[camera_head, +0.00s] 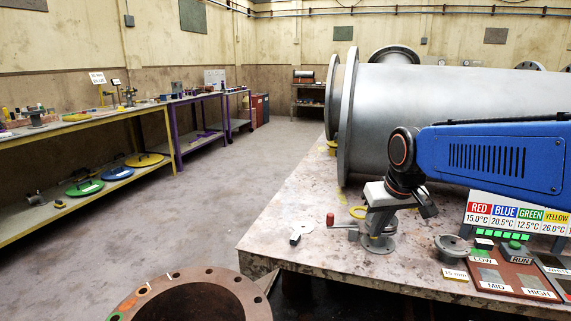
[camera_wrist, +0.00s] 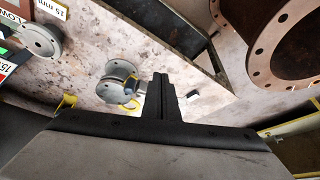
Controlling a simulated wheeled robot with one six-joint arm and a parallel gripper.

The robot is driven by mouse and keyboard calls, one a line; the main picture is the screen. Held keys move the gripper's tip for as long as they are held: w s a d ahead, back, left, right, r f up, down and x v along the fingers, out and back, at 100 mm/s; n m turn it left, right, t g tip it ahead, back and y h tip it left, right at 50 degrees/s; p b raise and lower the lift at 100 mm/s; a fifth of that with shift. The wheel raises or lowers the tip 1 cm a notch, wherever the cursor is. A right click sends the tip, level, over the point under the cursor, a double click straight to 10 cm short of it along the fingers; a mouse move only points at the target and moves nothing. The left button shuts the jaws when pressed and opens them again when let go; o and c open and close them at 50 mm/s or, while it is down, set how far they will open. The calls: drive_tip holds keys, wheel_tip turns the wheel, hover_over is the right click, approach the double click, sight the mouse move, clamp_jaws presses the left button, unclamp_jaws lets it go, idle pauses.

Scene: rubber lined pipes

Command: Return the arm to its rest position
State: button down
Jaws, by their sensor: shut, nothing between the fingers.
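My blue arm (camera_head: 500,155) reaches in from the right in the head view, over the speckled table (camera_head: 290,240). Its dark wrist bends down in front of the large pipe. In the wrist view the two black fingers of my gripper (camera_wrist: 161,88) are together, with nothing seen between them. Behind them a small grey flanged fitting (camera_wrist: 117,75) stands on the table, apart or touching I cannot tell.
A large grey flanged pipe (camera_head: 430,110) lies behind my arm. A temperature sign (camera_head: 505,215) and a control panel (camera_head: 510,275) are at the right. A rusty flanged pipe (camera_head: 190,300) stands at the front. Workbenches (camera_head: 90,140) line the left; the floor between is clear.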

drive_tip(key=s+d+f, duration=0.2)
drive_tip(key=s+f, duration=0.1)
drive_tip(key=s, duration=0.4)
drive_tip(key=s+d+f+m, duration=0.1)
drive_tip(key=s+d+f, duration=0.1)
drive_tip(key=s, duration=0.6)
drive_tip(key=s+d+f, duration=0.1)
drive_tip(key=s+f, duration=0.2)
drive_tip(key=s, duration=0.4)
drive_tip(key=shift+s+d+f+m+h, duration=0.15)
drive_tip(key=shift+d+f+m+h, duration=0.15)
drive_tip(key=shift+d+f+m, duration=0.1)
